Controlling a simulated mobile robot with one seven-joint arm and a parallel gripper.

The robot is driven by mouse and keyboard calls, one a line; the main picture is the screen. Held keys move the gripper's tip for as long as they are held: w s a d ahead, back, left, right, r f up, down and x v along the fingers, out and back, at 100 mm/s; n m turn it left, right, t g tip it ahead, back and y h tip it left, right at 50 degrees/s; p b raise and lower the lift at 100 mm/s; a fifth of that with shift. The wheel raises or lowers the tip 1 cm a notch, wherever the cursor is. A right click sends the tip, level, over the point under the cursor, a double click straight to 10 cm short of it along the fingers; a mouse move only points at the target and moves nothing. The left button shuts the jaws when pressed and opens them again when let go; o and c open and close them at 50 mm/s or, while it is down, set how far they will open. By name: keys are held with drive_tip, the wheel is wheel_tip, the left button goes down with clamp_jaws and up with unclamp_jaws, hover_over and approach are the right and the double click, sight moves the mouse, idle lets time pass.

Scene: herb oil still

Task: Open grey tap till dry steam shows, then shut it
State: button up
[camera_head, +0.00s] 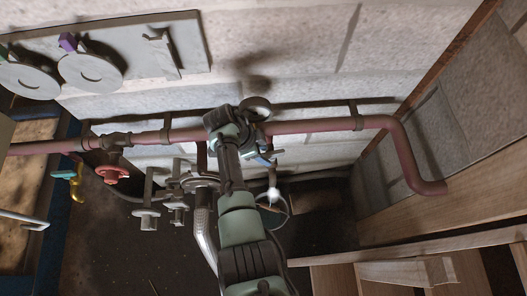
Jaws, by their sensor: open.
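My arm reaches up from the bottom middle, and my gripper (226,118) is at the red pipe (310,126). Its fingertips are mostly hidden by my own wrist; it is open. Beside it on the right, below the pipe, a small tap-like fitting (277,153) shows grey and blue parts. A small bright white spot (274,195) lies below this fitting; I cannot tell whether it is steam. Grey valves (148,212) also stand left of my arm. I cannot tell for certain which fitting is the grey tap, or whether my gripper touches anything.
The pipe runs along the pale block wall (330,60) and bends down at right. A red valve (110,173) and a yellow tap (76,182) are at left. A grey panel with round discs (90,72) is upper left. Wooden boards (430,225) bound the right.

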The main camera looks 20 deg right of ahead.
clamp_jaws()
